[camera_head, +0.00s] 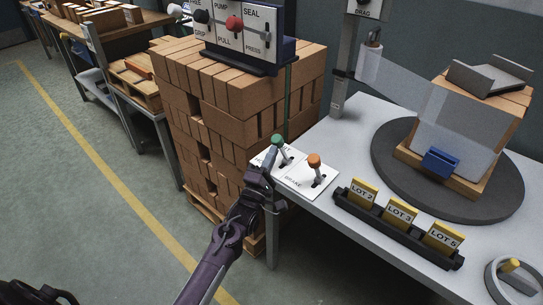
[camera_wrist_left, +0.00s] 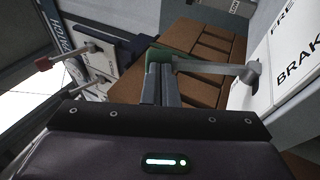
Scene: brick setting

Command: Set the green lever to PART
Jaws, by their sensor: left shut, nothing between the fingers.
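The green lever (camera_head: 277,141) stands on a white plate (camera_head: 318,190) at the table's left corner, beside an orange-knobbed lever (camera_head: 314,161). My left gripper (camera_head: 271,165) is shut and empty, just in front of the green knob and low beside it. In the left wrist view the shut fingers (camera_wrist_left: 161,86) point at the green knob (camera_wrist_left: 157,56), which they partly hide; I cannot tell whether they touch. The lever's grey shaft (camera_wrist_left: 215,67) runs right from the knob to its pivot. The green lever's label is mostly hidden and PART is not readable. My right gripper is not in view.
The table holds a rack with yellow lot cards (camera_head: 398,228) and a round turntable (camera_head: 395,177) with wrapped bricks. Open floor (camera_head: 105,215) lies left.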

